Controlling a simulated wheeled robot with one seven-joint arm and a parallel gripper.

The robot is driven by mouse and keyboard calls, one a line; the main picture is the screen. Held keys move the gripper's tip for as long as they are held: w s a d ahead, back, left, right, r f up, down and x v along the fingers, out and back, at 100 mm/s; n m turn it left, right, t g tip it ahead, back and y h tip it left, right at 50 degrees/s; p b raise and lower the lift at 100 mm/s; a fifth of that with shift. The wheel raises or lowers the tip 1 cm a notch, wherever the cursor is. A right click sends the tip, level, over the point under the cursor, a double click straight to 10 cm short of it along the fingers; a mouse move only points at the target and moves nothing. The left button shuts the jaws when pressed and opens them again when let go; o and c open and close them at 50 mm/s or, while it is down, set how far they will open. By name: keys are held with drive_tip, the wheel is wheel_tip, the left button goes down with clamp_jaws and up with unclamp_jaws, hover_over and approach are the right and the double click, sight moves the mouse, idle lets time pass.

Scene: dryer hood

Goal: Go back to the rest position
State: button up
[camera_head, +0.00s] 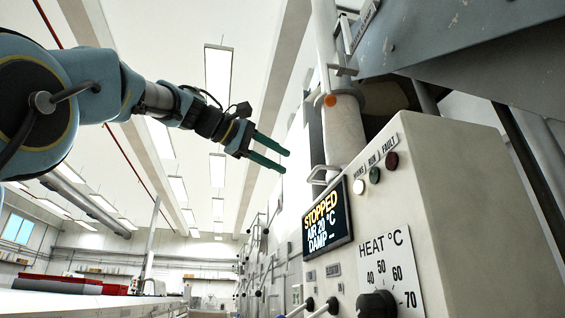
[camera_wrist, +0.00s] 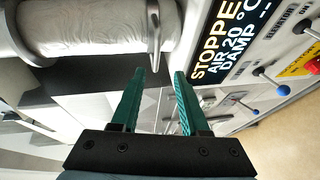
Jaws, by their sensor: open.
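My gripper (camera_head: 272,152) has two green fingers, spread apart and empty. In the head view it is raised at the upper middle, left of the control panel (camera_head: 408,165). In the wrist view the open fingers (camera_wrist: 162,75) point toward the panel side, with a metal handle (camera_wrist: 154,35) and the display (camera_wrist: 228,40) beyond the tips. The display (camera_head: 327,216) reads STOPPED, AIR 20 °C, DAMP. I cannot tell the exact distance between fingertips and handle, but nothing is between the fingers.
A white wrapped cylinder (camera_head: 345,130) stands above the panel, with a grey hood (camera_head: 455,35) overhead. The heat knob (camera_head: 377,304) and several levers line the panel's lower part. A white surface (camera_head: 75,303) lies at lower left. Open air surrounds my arm's left side.

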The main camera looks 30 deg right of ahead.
idle(0.4)
drive_tip(key=w+a+f+n+t+y+p, duration=0.2)
drive_tip(key=w+a+f+n+t+y, duration=0.15)
drive_tip(key=w+f, duration=1)
drive_tip(key=w+a+f+y+p, duration=0.1)
drive_tip(key=w+a+f+y, duration=0.1)
drive_tip(key=a+f, duration=0.35)
drive_tip(key=w+a+f+y+p, duration=0.1)
drive_tip(key=w+a+f+y, duration=0.1)
drive_tip(key=f, duration=0.6)
drive_tip(key=w+a+f+y+p, duration=0.1)
drive_tip(key=w+a+f+y, duration=0.15)
drive_tip(key=f, duration=0.35)
drive_tip(key=s+a+f+m+y+p, duration=0.1)
drive_tip(key=s+a+f+y+p, duration=0.15)
drive_tip(key=a+f, duration=1.05)
drive_tip(key=s+a+f+m+g+y+p, duration=0.2)
drive_tip(key=s+a+f+m+y, duration=0.1)
drive_tip(key=s+a+f, duration=0.9)
drive_tip(key=shift+s+f, duration=0.8)
drive_tip(key=shift+f, duration=0.05)
